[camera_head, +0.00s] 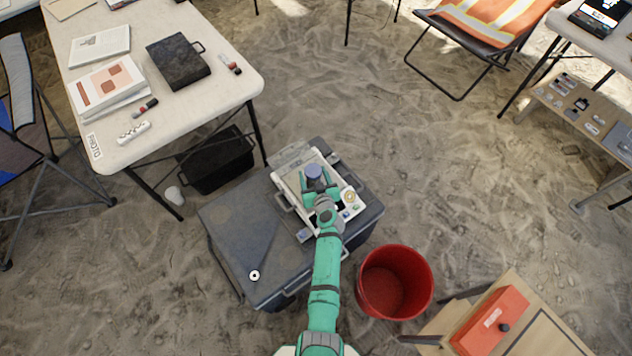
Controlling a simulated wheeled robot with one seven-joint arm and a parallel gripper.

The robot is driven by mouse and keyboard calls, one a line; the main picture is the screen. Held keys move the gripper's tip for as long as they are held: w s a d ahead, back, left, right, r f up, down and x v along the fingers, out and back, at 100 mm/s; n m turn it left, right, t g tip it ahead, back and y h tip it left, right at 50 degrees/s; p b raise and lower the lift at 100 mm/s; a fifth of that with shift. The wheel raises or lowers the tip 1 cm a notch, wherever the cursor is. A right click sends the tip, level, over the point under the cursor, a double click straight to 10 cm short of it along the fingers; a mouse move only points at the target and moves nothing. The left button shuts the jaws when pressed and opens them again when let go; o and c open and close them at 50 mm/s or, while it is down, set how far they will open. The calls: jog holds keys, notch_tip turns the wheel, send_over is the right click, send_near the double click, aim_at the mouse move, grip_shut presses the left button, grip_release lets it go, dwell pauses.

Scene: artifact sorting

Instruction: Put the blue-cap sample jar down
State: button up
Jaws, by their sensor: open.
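The blue-cap sample jar (313,171) stands upright over a pale tray-like case (290,184), which lies on a large dark grey lidded box (225,222). My gripper (316,179) is open, with its teal fingers on either side of the jar. The jar's lower part is hidden by the fingers, so I cannot tell its exact contact with the case. Small round and blue items (349,197) lie in the right part of the case, partly hidden by my arm.
A red bucket (428,284) stands on the sand right of the grey box. A roll of tape (254,275) lies on the box's front left. The box's left top is mostly clear.

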jog(key=v, duration=1.1)
jog(key=shift+s+d, duration=0.1)
jog(key=shift+s, duration=0.3)
jog(key=s+r+m+h, duration=0.1)
jog(key=s+r+h, duration=0.1)
jog(key=s, duration=0.9)
jog(key=s+r+m+h, duration=0.1)
jog(key=s+r, duration=0.1)
jog(key=s, duration=0.9)
jog(key=s+a+r+t, duration=0.2)
jog(key=s+r, duration=1.3)
jog(key=r, duration=0.5)
jog(key=shift+a+m, duration=0.2)
jog(key=shift+m, duration=0.1)
